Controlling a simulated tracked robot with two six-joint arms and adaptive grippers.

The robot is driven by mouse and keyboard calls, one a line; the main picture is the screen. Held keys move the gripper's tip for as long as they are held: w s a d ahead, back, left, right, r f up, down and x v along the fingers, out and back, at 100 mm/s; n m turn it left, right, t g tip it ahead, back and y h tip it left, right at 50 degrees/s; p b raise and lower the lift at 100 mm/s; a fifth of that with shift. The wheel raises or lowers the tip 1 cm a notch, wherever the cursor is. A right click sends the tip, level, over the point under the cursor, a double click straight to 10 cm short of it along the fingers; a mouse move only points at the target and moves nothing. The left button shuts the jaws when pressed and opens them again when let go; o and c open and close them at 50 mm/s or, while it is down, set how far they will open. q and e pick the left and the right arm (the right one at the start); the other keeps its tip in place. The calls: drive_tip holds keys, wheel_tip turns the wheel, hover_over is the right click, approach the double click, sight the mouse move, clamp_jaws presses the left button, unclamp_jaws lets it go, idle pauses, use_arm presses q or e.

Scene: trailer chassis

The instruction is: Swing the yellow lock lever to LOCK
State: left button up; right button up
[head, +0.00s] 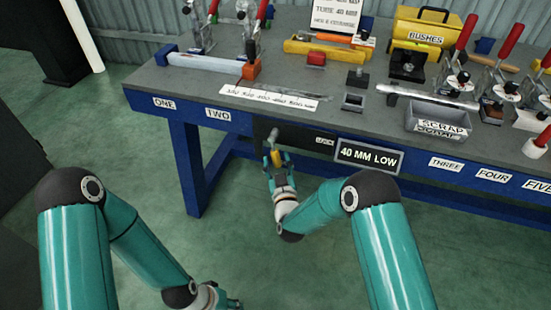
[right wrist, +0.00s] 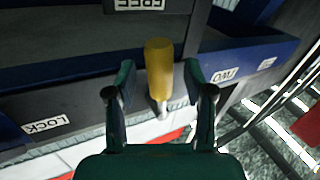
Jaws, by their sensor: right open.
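The yellow lock lever (head: 276,157) is on the front of the workbench, below the TWO label side. In the right wrist view its yellow grip (right wrist: 159,68) stands upright on a grey metal stem, its top toward the FREE label (right wrist: 150,4). The LOCK label (right wrist: 46,124) is at the lower left there. My right gripper (right wrist: 160,85) is open, one finger on each side of the lever, with gaps visible on both sides. It also shows at the bench front in the head view (head: 278,165). My left gripper is mostly cut off at the bottom edge; its fingers are unclear.
The blue-framed workbench (head: 185,150) carries clamps with red handles, a grey scrap bin (head: 437,120) and a yellow BUSHES box (head: 425,33). A 40 MM LOW sign (head: 369,156) hangs at the front edge, right of the lever. Green floor lies open at left.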

drive_tip(key=shift+w+a, duration=0.15)
drive_tip(key=shift+w, duration=0.6)
drive_tip(key=shift+c, duration=0.4)
clamp_jaws()
